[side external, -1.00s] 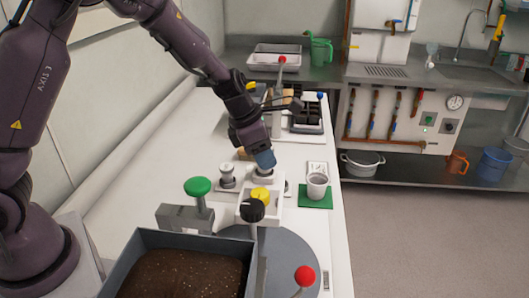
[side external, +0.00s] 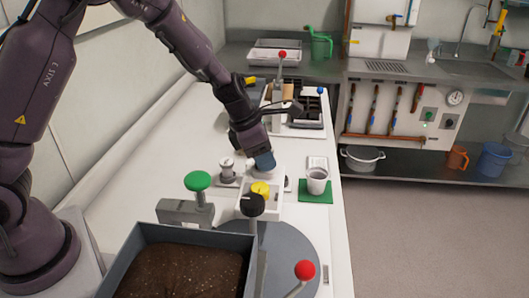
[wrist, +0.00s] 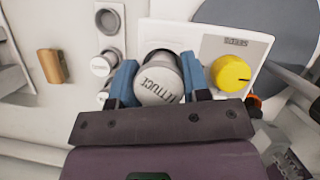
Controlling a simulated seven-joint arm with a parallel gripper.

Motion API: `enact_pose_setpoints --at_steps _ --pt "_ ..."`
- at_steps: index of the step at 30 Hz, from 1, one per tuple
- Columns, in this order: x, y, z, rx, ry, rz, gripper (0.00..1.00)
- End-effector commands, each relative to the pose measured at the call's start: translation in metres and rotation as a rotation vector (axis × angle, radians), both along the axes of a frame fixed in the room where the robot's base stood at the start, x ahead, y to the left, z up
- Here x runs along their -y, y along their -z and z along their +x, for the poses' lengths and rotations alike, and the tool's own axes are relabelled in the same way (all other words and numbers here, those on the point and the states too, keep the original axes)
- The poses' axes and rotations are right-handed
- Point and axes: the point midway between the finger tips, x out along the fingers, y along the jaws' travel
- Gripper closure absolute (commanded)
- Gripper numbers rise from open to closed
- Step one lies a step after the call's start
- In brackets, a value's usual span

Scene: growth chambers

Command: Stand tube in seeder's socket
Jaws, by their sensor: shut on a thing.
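My gripper (wrist: 158,88) has its blue fingers shut on a tube whose pale cap (wrist: 158,84) reads "LETTUCE". The gripper also shows in the side view (side external: 263,163), low over the far end of the white seeder (side external: 262,208). In the wrist view the seeder (wrist: 196,48) carries a yellow knob (wrist: 231,74), right of the tube. The tube's lower part and the socket are mostly hidden by the cap and fingers, so I cannot tell how deep the tube sits. A rack (wrist: 106,40) beside it has an empty round hole and another capped tube (wrist: 102,65).
A white cup (side external: 317,180) stands on a green mat (side external: 315,197) to the right. A green-knobbed post (side external: 198,182), a black knob (side external: 253,204) and a soil tray (side external: 135,238) are in front. A tan block (wrist: 52,66) lies left of the rack.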

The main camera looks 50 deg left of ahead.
Motion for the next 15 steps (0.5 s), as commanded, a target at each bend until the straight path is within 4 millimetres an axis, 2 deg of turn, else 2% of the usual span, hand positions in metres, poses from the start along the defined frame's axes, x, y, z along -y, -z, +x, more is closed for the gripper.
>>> enact_pose_setpoints --at_steps 6,7,10,11,15 --pt "0.0001 0.0003 0.0000 0.000 0.000 0.000 0.84" --pt "0.0000 0.0002 0.0000 0.000 0.000 0.000 0.55" --pt "0.0001 0.0002 -0.0001 0.000 0.000 0.000 0.32" --pt "0.0001 0.0002 0.0000 0.000 0.000 0.000 0.28" --pt "0.0001 0.0002 0.0000 0.000 0.000 0.000 0.28"
